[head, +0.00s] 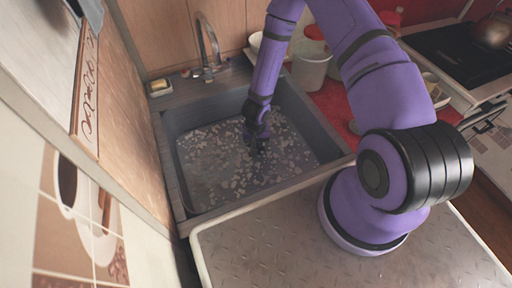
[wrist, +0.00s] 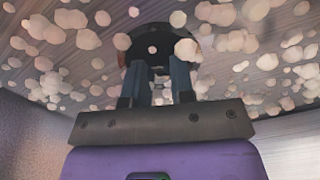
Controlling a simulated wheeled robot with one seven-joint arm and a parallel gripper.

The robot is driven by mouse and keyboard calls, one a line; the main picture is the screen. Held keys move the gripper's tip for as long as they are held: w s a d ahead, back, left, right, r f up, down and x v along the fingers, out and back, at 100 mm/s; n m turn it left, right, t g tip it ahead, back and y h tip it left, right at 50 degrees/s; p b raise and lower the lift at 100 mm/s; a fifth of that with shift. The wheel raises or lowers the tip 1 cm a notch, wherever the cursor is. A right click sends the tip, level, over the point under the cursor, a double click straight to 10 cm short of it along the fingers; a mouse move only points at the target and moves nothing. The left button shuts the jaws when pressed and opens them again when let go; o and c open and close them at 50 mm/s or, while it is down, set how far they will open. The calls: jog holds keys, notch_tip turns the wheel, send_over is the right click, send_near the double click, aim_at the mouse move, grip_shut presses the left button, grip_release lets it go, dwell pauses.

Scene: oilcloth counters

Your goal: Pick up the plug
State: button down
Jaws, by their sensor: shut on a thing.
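My gripper (head: 257,148) reaches down into the grey sink (head: 183,196), near its middle. In the wrist view its two fingers (wrist: 160,85) point away from the camera and are shut on a dark, rounded thing, which looks like the plug (wrist: 150,47). The plug sits at the fingertips, close to the speckled surface in the sink. Its lower part and any chain are hidden. In the head view the plug is too small and dark to tell apart from the gripper.
Pale foam-like blobs lie all over the sink's inside. A tap (head: 207,50) stands behind the sink, with a yellow sponge (head: 159,87) to its left. A white container (head: 311,70) is at the back right. A tiled wall (head: 80,215) closes the left side.

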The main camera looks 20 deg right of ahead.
jog(key=shift+r, duration=0.1)
notch_tip(320, 180, up, 10)
dwell(0.9)
